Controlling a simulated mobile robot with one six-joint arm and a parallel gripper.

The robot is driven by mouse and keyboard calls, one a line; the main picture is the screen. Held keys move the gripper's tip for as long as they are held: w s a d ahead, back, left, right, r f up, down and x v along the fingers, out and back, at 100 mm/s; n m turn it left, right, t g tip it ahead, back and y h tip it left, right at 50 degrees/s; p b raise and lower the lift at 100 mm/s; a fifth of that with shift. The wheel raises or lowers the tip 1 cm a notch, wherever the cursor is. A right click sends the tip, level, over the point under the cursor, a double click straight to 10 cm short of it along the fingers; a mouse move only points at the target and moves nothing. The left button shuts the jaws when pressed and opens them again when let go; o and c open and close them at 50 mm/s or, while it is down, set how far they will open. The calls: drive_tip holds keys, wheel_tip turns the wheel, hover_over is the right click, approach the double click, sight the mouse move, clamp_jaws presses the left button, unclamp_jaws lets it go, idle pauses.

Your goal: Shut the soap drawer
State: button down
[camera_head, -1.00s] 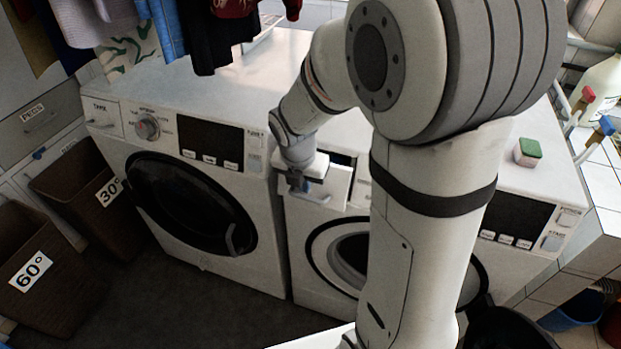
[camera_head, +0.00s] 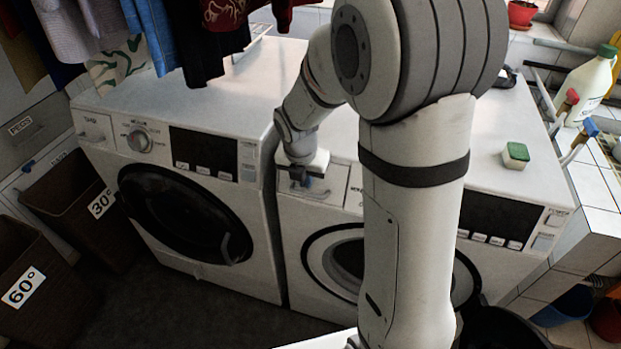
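The soap drawer (camera_head: 326,190) is the white panel at the upper left of the right washing machine (camera_head: 294,235). Its front looks about flush with the machine's face, and no dark gap shows above it. A small gap would be too fine to tell at this size. My gripper (camera_head: 301,183) is at the left part of the drawer front, at the handle, and appears to touch it. The fingers are small and dark here, so I cannot tell whether they are open or shut. My arm hides part of the machine's front right of the drawer.
A second washing machine (camera_head: 190,105) stands close on the left. A green and white sponge (camera_head: 515,156) lies on the right machine's top. The right machine's round door (camera_head: 330,255) is partly behind my arm. Clothes (camera_head: 200,35) hang above. Brown baskets (camera_head: 70,190) stand at left.

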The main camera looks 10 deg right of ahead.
drive_tip(key=shift+w+r+p, duration=0.25)
drive_tip(key=shift+r+p, duration=0.1)
drive_tip(key=shift+r, duration=0.15)
drive_tip(key=p+v, duration=0.8)
drive_tip(key=v, duration=0.1)
drive_tip(key=shift+s, duration=0.35)
